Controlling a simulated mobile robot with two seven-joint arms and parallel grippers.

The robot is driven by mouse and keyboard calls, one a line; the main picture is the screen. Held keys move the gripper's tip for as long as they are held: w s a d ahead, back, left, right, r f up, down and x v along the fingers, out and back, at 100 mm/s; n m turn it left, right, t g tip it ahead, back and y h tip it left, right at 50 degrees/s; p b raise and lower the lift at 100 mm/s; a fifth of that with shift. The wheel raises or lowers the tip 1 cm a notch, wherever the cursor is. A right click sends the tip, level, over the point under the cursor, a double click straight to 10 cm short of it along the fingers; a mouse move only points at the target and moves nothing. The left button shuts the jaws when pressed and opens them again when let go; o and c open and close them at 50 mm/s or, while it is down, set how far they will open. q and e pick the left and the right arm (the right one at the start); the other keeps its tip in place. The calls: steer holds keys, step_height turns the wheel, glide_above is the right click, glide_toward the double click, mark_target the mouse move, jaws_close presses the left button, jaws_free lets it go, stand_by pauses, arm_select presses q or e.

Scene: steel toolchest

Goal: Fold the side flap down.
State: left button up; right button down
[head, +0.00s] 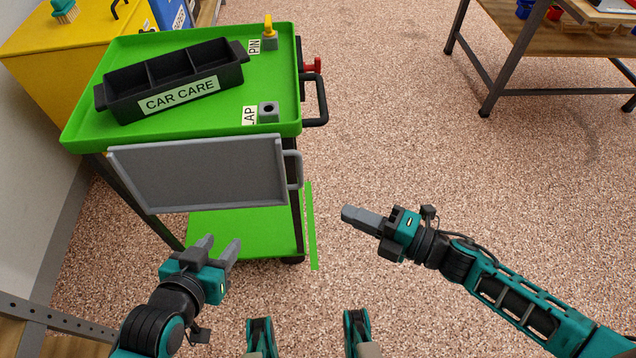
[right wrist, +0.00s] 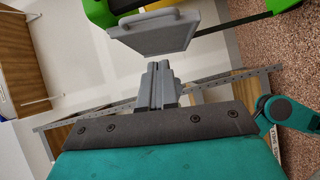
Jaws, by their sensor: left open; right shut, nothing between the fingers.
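The side flap (head: 200,175) is a grey rimmed panel at the near side of the green cart (head: 200,130). It slopes downward from the cart's top edge; its exact angle is hard to tell. A grey handle (head: 293,170) sits on its right edge. In the right wrist view the flap (right wrist: 155,35) is ahead of the fingers and apart from them. My left gripper (head: 221,243) is open and empty, just below the flap in the head view. My right gripper (head: 346,214) is shut and empty, right of the cart; its fingers also show in the right wrist view (right wrist: 160,66).
A black CAR CARE caddy (head: 170,80) stands on the cart top. A yellow-handled pin (head: 269,30) stands in a grey block by the PIN label. A block with an empty-looking hole (head: 268,112) is by a partly hidden label.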

mark_target(303, 179)
arm_select(q)
steer(key=shift+d+f+b, duration=0.1)
steer(key=shift+f+b, duration=0.85)
steer(key=shift+f, duration=0.05)
arm_select(e)
steer(key=w+a+f, duration=0.1)
steer(key=w+a, duration=0.6)
steer(key=w, duration=0.1)
steer(key=w+f+b, duration=0.1)
steer(key=b, duration=0.2)
steer(key=shift+n+y, duration=0.3)
steer(key=shift+n, duration=0.1)
arm_select(q)
steer(key=shift+w+d+f+h+b, duration=0.3)
steer(key=shift+d+f+b, duration=0.2)
steer(key=shift+f, duration=0.2)
arm_select(e)
steer(key=shift+w+r+n+t, duration=0.2)
steer(key=shift+w+n+t, duration=0.1)
